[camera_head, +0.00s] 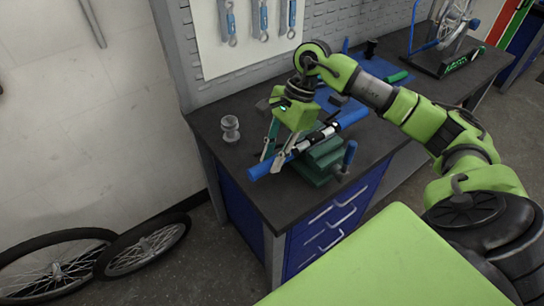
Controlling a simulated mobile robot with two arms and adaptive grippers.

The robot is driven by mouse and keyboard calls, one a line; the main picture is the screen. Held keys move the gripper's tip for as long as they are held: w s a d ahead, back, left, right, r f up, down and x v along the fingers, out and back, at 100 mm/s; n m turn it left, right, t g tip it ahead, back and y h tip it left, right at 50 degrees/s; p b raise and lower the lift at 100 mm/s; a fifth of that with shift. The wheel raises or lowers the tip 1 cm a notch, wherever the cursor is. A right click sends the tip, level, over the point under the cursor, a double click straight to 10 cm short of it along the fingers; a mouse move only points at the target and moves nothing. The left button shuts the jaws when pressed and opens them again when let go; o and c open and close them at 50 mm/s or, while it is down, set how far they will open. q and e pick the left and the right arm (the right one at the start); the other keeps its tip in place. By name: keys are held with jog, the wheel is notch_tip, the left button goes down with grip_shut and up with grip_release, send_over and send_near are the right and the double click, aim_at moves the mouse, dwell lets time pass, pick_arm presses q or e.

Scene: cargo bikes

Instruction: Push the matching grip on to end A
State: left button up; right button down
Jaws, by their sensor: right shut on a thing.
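My right gripper (272,158) reaches down over the bench, fingers closed at a blue grip (258,171). The grip is a short blue sleeve at the lower-left end of a slanting bar (318,137), which looks black and silver in the middle. A second blue length (352,117) shows at the bar's upper-right end. The bar lies across a dark green vise (322,160). My gripper hides part of the bar, so how far the blue grip sits over it cannot be told. No end letter is readable. My left gripper is out of view.
The dark workbench (235,155) has blue drawers (335,215). A silver spool-shaped part (231,128) stands left of the vise. A blue-handled lever (349,153) sticks up at the vise's right. A wheel stand (447,55) is at the back right. Wheels (145,247) lean at the wall.

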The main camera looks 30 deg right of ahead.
jog(key=shift+d+b, duration=0.35)
jog(key=shift+d, duration=0.25)
dwell(0.3)
jog(key=c, duration=1.7)
grip_release()
jog(key=shift+d+f, duration=0.1)
jog(key=shift+r, duration=0.35)
jog(key=v, duration=1.1)
jog(key=shift+s+d+r, duration=0.1)
jog(key=shift+d+r, duration=0.05)
jog(key=shift+r, duration=0.05)
